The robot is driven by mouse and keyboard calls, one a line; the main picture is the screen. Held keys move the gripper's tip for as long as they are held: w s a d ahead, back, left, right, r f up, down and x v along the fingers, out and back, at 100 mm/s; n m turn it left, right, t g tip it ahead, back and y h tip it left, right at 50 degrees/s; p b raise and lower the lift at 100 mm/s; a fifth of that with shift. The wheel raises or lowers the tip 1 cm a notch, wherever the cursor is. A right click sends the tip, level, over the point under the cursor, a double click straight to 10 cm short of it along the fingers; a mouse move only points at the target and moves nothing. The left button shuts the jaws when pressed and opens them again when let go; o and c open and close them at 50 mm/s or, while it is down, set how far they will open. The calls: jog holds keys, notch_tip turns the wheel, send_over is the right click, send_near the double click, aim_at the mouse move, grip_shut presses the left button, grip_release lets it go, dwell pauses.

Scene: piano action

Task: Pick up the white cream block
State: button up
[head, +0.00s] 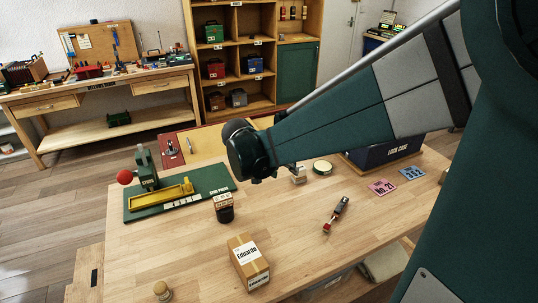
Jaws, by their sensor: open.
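A small pale cream block (298,175) stands on the wooden workbench (180,260), near its middle and towards the back. It is just right of and below the dark rounded joint of my arm in the picture, and part of its upper side is close to the arm's outline. Its details are too small to read. My arm reaches in from the upper right and ends in view at this joint. My gripper's fingers do not show; the arm hides them or they are out of sight.
A round tin (322,167) stands just right of the block, with a dark lock case (385,151) behind. A green press (180,195) is left, a dark labelled jar (224,208) and cardboard box (248,263) in front. A small red-and-dark tool (336,214) lies right. Bench space between them is clear.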

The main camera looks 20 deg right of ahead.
aim_at(302, 178)
jog(key=shift+w+d+f+m+g+h+p, duration=0.5)
jog(key=shift+w+d+f+m+h, duration=0.6)
jog(key=shift+w+f+m, duration=0.65)
jog(key=shift+w+d+f+m+g+h+p, duration=0.45)
jog(key=shift+w+d+f+m+g+h, duration=0.35)
jog(key=shift+w+d+f+m, duration=0.95)
jog(key=shift+w+d+f+m+g+h+p, duration=0.6)
jog(key=shift+w+f+m+h, duration=0.7)
jog(key=shift+w, duration=0.8)
jog(key=shift+d+f, duration=0.15)
jog(key=shift+f, duration=0.05)
jog(key=shift+b+x, duration=0.4)
jog(key=shift+x, duration=0.85)
jog(key=shift+f+b+x, duration=0.1)
jog(key=shift+b+x, duration=0.3)
jog(key=shift+x, duration=0.9)
jog(key=shift+f+b+x, duration=0.15)
jog(key=shift+b+x, duration=0.2)
jog(key=shift+x, duration=0.95)
jog(key=shift+w, duration=0.15)
